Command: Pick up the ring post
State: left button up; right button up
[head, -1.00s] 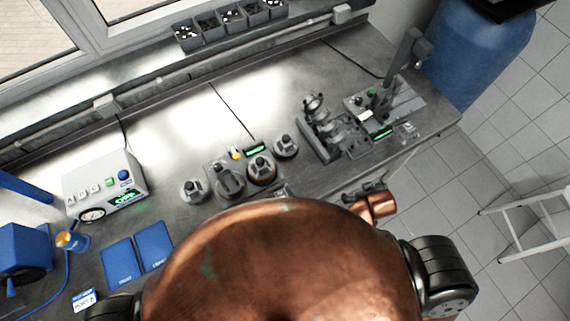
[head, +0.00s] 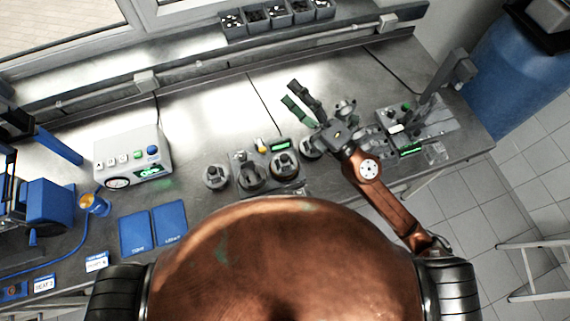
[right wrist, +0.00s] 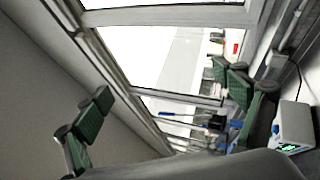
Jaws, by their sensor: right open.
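Several round grey fixtures with upright knobs or posts stand in a row on the steel bench: a left one (head: 215,176), two middle ones (head: 251,178) (head: 285,164) on a grey station, and a right one (head: 310,147) partly behind my right arm. I cannot tell which is the ring post. My right gripper (head: 292,94) is open and empty, above the bench behind the row, its green-padded fingers pointing to the back left. In the right wrist view its fingers (right wrist: 166,92) are wide apart with nothing between. My left gripper is not in view.
A grey tester box (head: 132,158) stands at the left, with two blue mats (head: 153,228) in front. A grey fixture with a lever (head: 415,125) stands at the right. Small bins (head: 277,14) line the back ledge. The bench (head: 205,110) behind the row is clear.

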jog(key=s+a+f+n+g+y, duration=0.2)
jog(key=s+a+f+n+g, duration=0.25)
jog(key=a+n+g, duration=0.3)
jog(key=n+g+h, duration=0.4)
jog(key=n+h, duration=0.7)
jog(key=h, duration=0.2)
send_near(289, 162)
jog(key=x, duration=0.6)
jog(key=shift+a+r, duration=0.1)
jog(key=shift+r, duration=0.05)
jog(key=shift+x, duration=0.85)
jog(key=p+x, duration=0.2)
jog(key=x, duration=0.3)
jog(key=shift+s+f, duration=0.1)
jog(key=shift+f, duration=0.1)
jog(key=shift+a+f, duration=0.15)
jog(key=shift+f, duration=0.2)
